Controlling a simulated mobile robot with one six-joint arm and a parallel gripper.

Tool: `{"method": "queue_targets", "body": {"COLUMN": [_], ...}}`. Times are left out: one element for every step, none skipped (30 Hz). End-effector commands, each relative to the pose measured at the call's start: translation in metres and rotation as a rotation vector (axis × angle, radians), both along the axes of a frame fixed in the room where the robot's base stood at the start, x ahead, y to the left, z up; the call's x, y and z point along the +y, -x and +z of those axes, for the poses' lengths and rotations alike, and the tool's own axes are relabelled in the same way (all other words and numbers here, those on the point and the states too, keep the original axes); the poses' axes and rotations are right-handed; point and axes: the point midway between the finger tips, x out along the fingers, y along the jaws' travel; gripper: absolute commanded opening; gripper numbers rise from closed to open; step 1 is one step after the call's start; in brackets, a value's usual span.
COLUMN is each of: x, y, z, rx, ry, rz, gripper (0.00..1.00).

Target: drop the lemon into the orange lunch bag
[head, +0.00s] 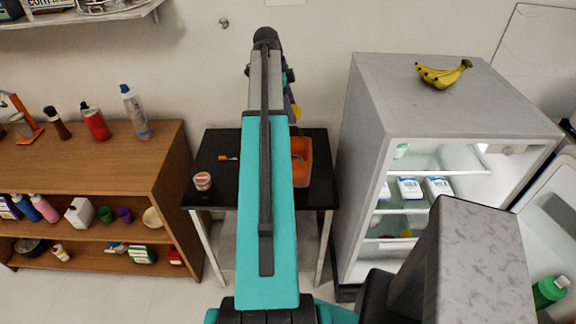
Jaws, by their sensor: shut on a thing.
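The orange lunch bag (304,172) stands on the black table, partly hidden behind my teal arm. Its open top shows to the right of the arm. My gripper (291,104) is mostly hidden behind the arm, with only its right side showing, above the back of the bag in the picture. It is shut on the lemon (296,113), of which a small yellow patch shows at the arm's right edge. I cannot tell how high the lemon is above the bag.
The black table (222,183) also holds a small red-and-white tub (202,181) and an orange-handled item (229,157). A wooden shelf (150,165) with bottles stands left. An open fridge (365,130) with bananas (443,74) on top stands close on the right.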

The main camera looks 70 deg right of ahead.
Motion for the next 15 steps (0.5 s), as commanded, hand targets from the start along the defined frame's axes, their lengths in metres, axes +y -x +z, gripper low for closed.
{"method": "queue_targets", "body": {"x": [0.000,0.000,0.000,0.000,0.001,0.001,0.001,0.001,0.001,0.001,0.001,0.001,0.000,0.000,0.000], "y": [0.000,0.000,0.000,0.000,0.000,0.000,0.000,0.000,0.000,0.000,0.000,0.000,0.000,0.000,0.000], "z": [-0.007,-0.010,-0.014,-0.017,-0.020,-0.024,-0.026,-0.029,-0.032,-0.034,-0.036,-0.038,-0.039,-0.041,-0.042], "rx": [0.000,0.000,0.000,0.000,0.000,0.000,0.001,0.001,0.001,0.001,0.001,0.000,0.000,0.000,0.000], "ry": [0.000,0.000,-0.001,-0.001,-0.001,-0.001,-0.002,-0.002,-0.002,-0.002,-0.002,-0.001,-0.001,-0.001,-0.001], "rz": [0.000,0.000,0.000,0.000,0.000,0.000,-0.001,-0.001,-0.001,-0.001,-0.001,0.000,0.000,0.000,0.000], "gripper": [0.25,0.25,0.25,0.25,0.25,0.25,0.25,0.25,0.25,0.25,0.25,0.25,0.25,0.25,0.25]}}
